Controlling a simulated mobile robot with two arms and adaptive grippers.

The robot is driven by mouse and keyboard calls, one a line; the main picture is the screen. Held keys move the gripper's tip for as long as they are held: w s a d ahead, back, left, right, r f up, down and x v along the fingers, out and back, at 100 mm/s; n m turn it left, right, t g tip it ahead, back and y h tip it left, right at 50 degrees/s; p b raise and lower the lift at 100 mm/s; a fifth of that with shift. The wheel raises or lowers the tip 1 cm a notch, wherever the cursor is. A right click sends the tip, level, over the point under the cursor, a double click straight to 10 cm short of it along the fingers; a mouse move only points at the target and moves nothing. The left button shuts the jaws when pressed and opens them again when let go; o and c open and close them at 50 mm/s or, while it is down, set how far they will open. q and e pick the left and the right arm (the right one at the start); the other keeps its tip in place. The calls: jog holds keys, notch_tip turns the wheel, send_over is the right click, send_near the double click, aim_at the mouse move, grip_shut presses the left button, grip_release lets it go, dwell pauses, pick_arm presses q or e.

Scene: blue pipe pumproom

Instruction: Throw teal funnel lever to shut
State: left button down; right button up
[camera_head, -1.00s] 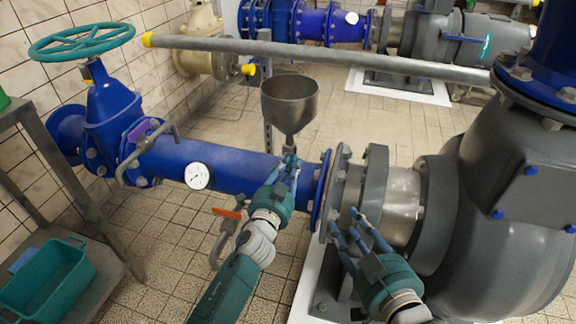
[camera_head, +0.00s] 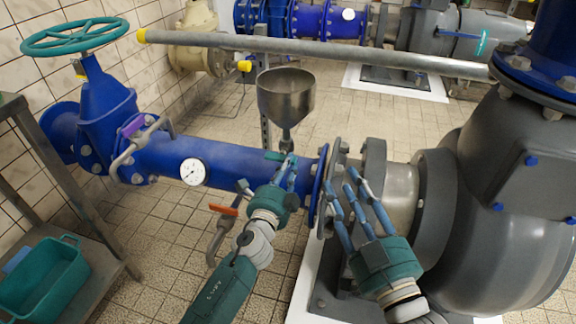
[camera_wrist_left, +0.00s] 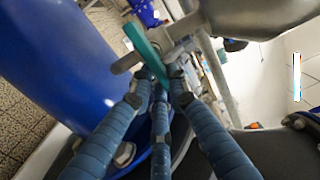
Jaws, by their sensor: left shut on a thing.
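The metal funnel (camera_head: 286,93) stands above the blue pipe, and its body also shows at the top of the left wrist view (camera_wrist_left: 262,12). The teal lever (camera_head: 274,155) sits on the stem under the funnel; in the left wrist view the teal lever (camera_wrist_left: 146,50) runs slantwise down to my fingertips. My left gripper (camera_head: 288,165) is shut on the lever's end, its fingers (camera_wrist_left: 162,85) meeting there. The fingers partly hide the lever's tip. My right gripper (camera_head: 352,190) is spread open and empty, in front of the grey pump flange.
A blue pipe (camera_head: 225,160) with a gauge (camera_head: 193,172) runs behind my left arm. An orange lever (camera_head: 223,210) hangs below it, and a purple lever (camera_head: 134,126) is further left. The grey pump (camera_head: 500,200) fills the right. A teal crate (camera_head: 45,283) sits on the left shelf.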

pick_arm(q)
jog(key=shift+f, duration=0.15)
dwell(0.3)
jog(key=c, duration=1.7)
grip_release()
jog(key=shift+o, duration=0.2)
jog(key=v, duration=1.2)
